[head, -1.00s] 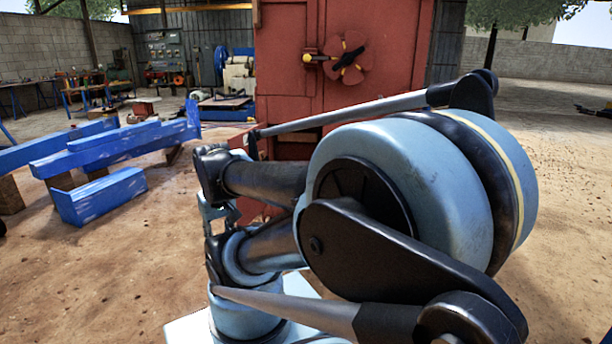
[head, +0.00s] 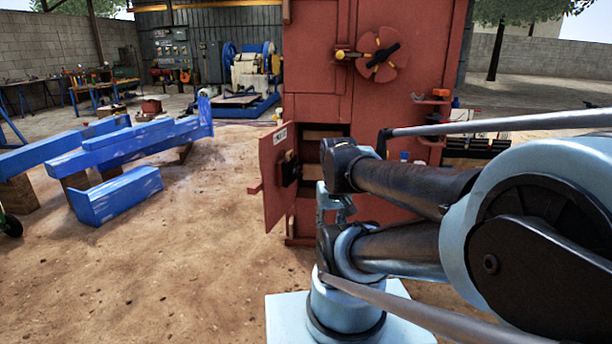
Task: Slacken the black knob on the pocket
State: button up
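The tall red machine housing (head: 330,85) stands ahead. A black knob (head: 383,55) sits at the centre of a red lobed disc (head: 364,70) high on its front. Lower down, a small red door (head: 276,185) stands swung out beside a dark opening (head: 323,143). Another black knob (head: 290,168) is on this door. I cannot tell from the picture which part is the pocket. My arm covers the right side of the opening and part of the lower housing. I cannot make out my gripper or its fingertips.
Blue beams (head: 130,146) lie on wooden blocks (head: 20,195) at left. A shelf with small items (head: 436,98) is on the housing's right side. Behind are a workbench (head: 100,86) and a blue-framed machine (head: 248,70). Bare dirt lies between the beams and the door.

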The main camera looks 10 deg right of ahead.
aim_at(297, 171)
jog(key=z, duration=0.05)
jog(key=i, duration=1)
jog(key=u, duration=0.05)
